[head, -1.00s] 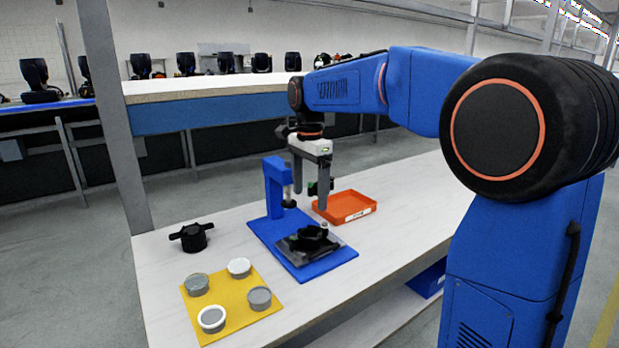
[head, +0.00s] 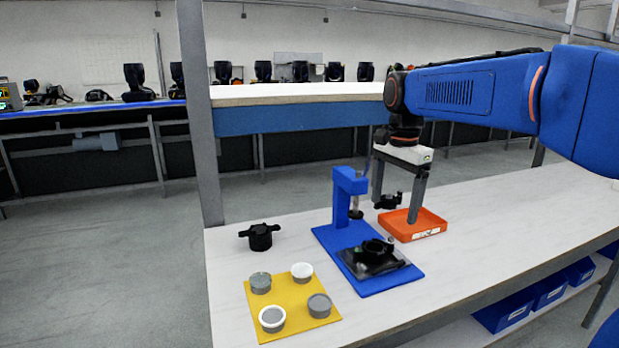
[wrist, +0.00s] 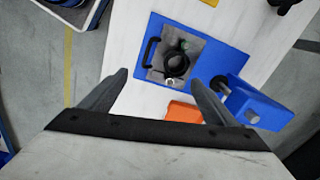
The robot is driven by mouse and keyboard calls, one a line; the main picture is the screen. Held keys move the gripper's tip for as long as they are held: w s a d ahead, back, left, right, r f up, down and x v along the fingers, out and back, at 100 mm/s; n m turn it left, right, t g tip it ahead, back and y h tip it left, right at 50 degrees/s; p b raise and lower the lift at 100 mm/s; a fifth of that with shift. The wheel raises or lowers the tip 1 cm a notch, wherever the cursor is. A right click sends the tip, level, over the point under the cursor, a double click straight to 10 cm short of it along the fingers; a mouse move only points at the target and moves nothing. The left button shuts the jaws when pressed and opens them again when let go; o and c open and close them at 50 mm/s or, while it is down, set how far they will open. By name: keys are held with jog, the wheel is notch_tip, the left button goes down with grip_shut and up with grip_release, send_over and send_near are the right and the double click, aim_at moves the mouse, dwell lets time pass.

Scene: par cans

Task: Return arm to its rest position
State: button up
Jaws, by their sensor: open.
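My gripper (head: 396,190) hangs from my blue arm above the white bench, with its two grey fingers spread apart and nothing between them. A dark fixture with a black ring (wrist: 176,64) sits on the blue base plate (wrist: 152,98).
A yellow mat (head: 290,304) holds several round cans at the bench's front left. A black handled part (head: 260,236) stands behind it. A grey post (head: 198,120) rises at the bench's left end. Blue bins (head: 503,313) sit on the lower shelf.

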jog(key=s+d+f+n+t, duration=0.2)
jog(key=s+f+n, duration=0.4)
jog(key=s, duration=0.8)
jog(key=s+d+f+n+t, duration=0.2)
jog(key=s+f+n, duration=0.4)
jog(key=s+f, duration=0.5)
jog(key=s+d, duration=0.1)
jog(key=s, duration=0.1)
jog(key=shift+s+d, duration=0.15)
jog(key=shift+s, duration=0.2)
